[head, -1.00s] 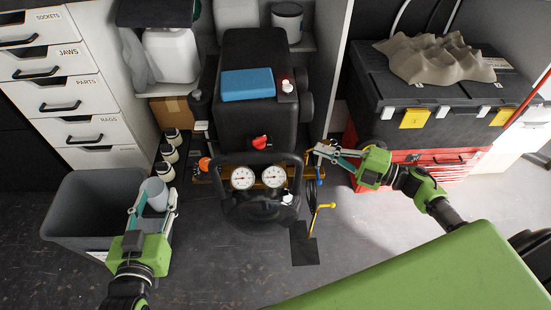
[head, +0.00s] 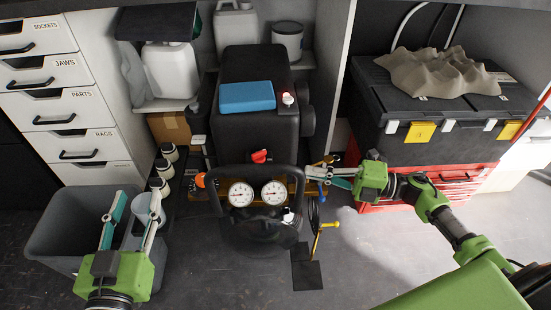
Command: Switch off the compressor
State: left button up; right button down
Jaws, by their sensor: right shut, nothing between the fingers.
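The black compressor (head: 225,131) stands upright against the back of the bay, with two white dial gauges (head: 241,194) on its front. A red knob (head: 259,156) sits above the gauges, behind the black handle loop. A small white fitting with a red top (head: 288,98) is on its upper right. My right gripper (head: 312,172) is shut and empty, just right of the handle; whether it touches anything is unclear.
A blue block (head: 247,96) lies on the compressor. Several bottles (head: 163,170) stand to its left, beside the white drawers (head: 90,108). A yellow-handled tool (head: 318,240) stands at the front right. A black case (head: 440,130) on a red toolbox (head: 385,207) fills the right.

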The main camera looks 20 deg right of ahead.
jog(key=b, duration=0.1)
send_near(260, 156)
jog(key=a, duration=0.2)
jog(key=s+a, duration=0.1)
jog(key=a, duration=0.1)
jog(key=shift+s, duration=0.1)
jog(key=w, duration=0.2)
jog(key=w+a+b, duration=0.1)
jog(key=shift+w+f, duration=0.1)
jog(key=shift+w, duration=0.45)
pick_arm(q)
notch_tip(260, 156, up, 12)
jog(key=s+t+h, duration=0.2)
jog(key=s+t, duration=0.1)
jog(key=t, duration=0.3)
jog(key=shift+d+f, duration=0.25)
jog(key=shift+d, duration=0.1)
